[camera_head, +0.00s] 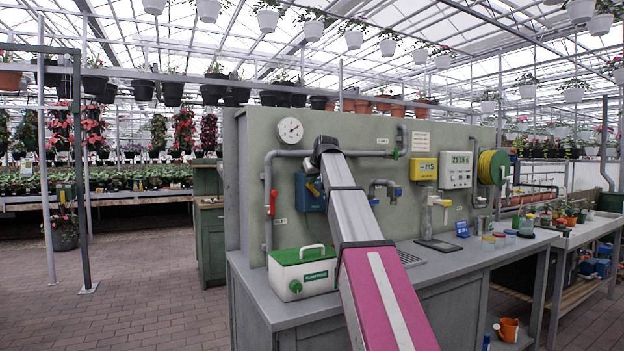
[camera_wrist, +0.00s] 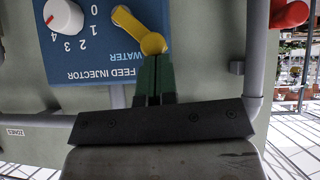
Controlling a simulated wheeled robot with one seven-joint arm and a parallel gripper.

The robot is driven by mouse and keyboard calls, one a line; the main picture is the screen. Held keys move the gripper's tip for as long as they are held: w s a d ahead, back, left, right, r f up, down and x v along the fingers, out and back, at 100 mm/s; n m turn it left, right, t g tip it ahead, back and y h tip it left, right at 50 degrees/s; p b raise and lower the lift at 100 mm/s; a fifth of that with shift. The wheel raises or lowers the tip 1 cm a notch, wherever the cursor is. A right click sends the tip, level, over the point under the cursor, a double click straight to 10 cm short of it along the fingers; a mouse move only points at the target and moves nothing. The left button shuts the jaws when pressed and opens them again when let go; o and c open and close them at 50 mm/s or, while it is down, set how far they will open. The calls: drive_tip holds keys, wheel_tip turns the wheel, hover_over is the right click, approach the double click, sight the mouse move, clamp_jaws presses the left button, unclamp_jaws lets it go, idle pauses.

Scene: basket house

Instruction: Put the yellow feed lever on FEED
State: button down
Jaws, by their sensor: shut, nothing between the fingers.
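The blue feed injector box (camera_head: 309,193) is on the panel, partly behind my arm in the head view. In the wrist view the box (camera_wrist: 85,70) appears upside down, with FEED INJECTOR and WATER printed on it. Its yellow feed lever (camera_wrist: 134,26) slants from upper left to a round end beside the word WATER. A FEED position label cannot be seen. My gripper (camera_wrist: 155,58) is shut and empty, its green fingertips right at the lever's round end. I cannot tell whether they touch it. My arm hides the gripper in the head view.
A white numbered dial (camera_wrist: 63,17) is beside the lever. A red-handled valve (camera_head: 273,203) and grey pipe (camera_head: 267,160) run left of the box. The green-lidded plant food box (camera_head: 301,270) stands on the bench below. A yellow unit (camera_head: 424,169) is further right.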

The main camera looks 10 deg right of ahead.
drive_tip(key=shift+s+a+f, duration=0.1)
drive_tip(key=shift+a+f, duration=0.05)
drive_tip(key=shift+a, duration=0.05)
drive_tip(key=shift+s+a+f+n+t+h, duration=0.1)
drive_tip(key=shift+a+f+n+t+h, duration=0.3)
drive_tip(key=shift+f+n+t+h, duration=0.9)
drive_tip(key=shift+s+a+f+n+t+h, duration=0.15)
drive_tip(key=shift+a+f+n+t+h, duration=0.3)
drive_tip(key=shift+f+n+h, duration=1.5)
drive_tip(key=shift+s+a+f+n+t+h, duration=0.1)
drive_tip(key=shift+a+f+n+t+h, duration=0.6)
drive_tip(key=shift+f, duration=1.75)
drive_tip(key=shift+d+m+t+h, duration=0.25)
drive_tip(key=shift+d, duration=0.15)
drive_tip(key=shift+a, duration=0.15)
